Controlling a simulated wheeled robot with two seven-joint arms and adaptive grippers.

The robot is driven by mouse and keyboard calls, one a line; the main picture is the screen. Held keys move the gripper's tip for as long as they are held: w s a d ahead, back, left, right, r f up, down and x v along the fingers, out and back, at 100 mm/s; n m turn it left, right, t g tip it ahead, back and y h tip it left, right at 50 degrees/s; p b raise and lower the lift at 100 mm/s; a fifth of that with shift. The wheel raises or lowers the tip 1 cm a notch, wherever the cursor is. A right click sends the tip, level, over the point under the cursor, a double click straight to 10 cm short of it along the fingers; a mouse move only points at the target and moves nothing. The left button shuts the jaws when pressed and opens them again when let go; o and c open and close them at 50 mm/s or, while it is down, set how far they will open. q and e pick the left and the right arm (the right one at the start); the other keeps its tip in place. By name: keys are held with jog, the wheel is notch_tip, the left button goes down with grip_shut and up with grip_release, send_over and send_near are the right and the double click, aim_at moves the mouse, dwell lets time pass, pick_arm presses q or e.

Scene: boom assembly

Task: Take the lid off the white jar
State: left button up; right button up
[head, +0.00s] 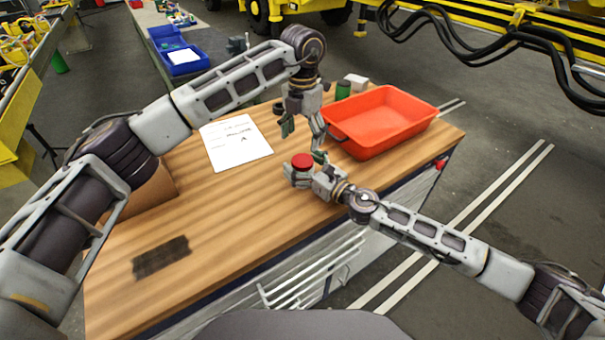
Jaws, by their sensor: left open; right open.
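The white jar (299,178) has a red lid (302,160) on top and stands near the middle of the wooden table. My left gripper (303,144) hangs just above and behind the lid, open, with its fingers pointing down and spread apart. My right gripper (307,179) comes in low from the right at the jar's side, open. The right gripper and its fingers hide much of the jar's body. I cannot tell whether those fingers touch it.
A red-orange tray (392,149) stands on the wooden table (228,215) to the right of my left gripper. Behind it are a green can (343,90) and a white box (356,81). A paper sheet (236,143) and a dark mesh patch (161,258) lie at left. The front-middle is clear.

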jog(key=c, duration=1.4)
jog(key=o, duration=1.3)
jog(key=shift+o, duration=0.2)
jog(key=shift+d, duration=0.1)
jog(key=shift+v, duration=5.85)
jog(key=shift+o, duration=0.4)
jog(key=shift+d, duration=0.1)
